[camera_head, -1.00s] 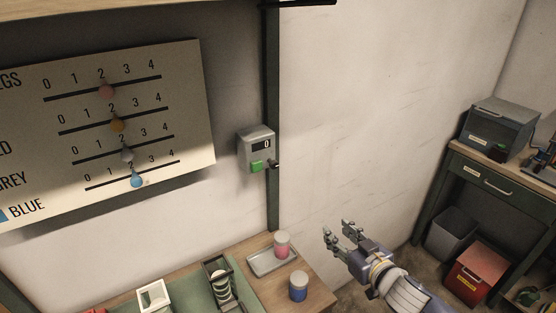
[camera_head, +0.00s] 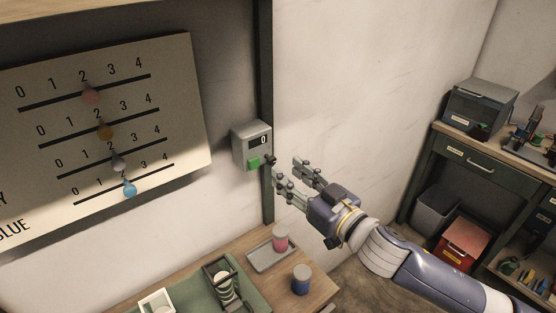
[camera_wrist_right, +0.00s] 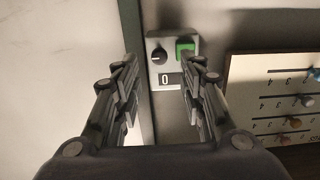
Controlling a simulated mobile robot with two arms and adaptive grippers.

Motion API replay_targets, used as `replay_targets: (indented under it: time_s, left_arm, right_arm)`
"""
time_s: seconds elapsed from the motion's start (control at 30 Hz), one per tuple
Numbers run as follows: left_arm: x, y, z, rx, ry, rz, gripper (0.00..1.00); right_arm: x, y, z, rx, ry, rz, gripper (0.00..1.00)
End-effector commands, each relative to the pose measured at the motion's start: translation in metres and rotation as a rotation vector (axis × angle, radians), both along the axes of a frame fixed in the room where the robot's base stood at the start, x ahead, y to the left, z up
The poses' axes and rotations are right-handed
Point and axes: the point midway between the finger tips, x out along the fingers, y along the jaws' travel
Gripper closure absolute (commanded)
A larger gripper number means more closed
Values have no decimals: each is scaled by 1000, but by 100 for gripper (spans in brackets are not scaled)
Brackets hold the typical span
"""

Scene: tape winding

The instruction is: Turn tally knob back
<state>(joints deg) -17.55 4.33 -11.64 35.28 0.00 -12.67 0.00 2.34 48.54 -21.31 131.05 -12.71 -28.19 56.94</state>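In the right wrist view the knob (camera_wrist_right: 158,57) is a round black dial beside the green button (camera_wrist_right: 185,50), above the display. My right gripper (camera_head: 284,164) is open and empty, its fingers pointing at the counter with the knob between them in the wrist view. They look apart from the knob. My left gripper is out of view.
A pegboard (camera_head: 190,120) with several coloured pegs on number scales is left of the counter. Below, a bench holds a tray (camera_head: 262,262) with a pink jar (camera_head: 281,238), and a blue jar (camera_head: 301,279). A shelf unit (camera_head: 440,160) stands at the right.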

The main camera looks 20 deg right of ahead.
Motion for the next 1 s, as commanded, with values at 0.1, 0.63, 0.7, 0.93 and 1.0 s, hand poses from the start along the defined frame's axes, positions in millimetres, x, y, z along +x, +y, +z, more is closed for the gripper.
replay_targets:
  time_s: [0.1,0.63,0.7,0.93,1.0]
  left_arm:
    - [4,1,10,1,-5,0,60]
    - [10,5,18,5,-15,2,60]
    - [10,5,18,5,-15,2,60]
    - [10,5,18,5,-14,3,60]
    - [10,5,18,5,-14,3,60]
  right_arm:
    - [18,6,4,2,-2,-2,62]
    - [48,17,-1,1,1,0,62]
    - [48,17,-1,1,1,0,62]
    - [48,17,-1,1,1,-1,100]
    - [47,17,-1,1,1,-1,100]
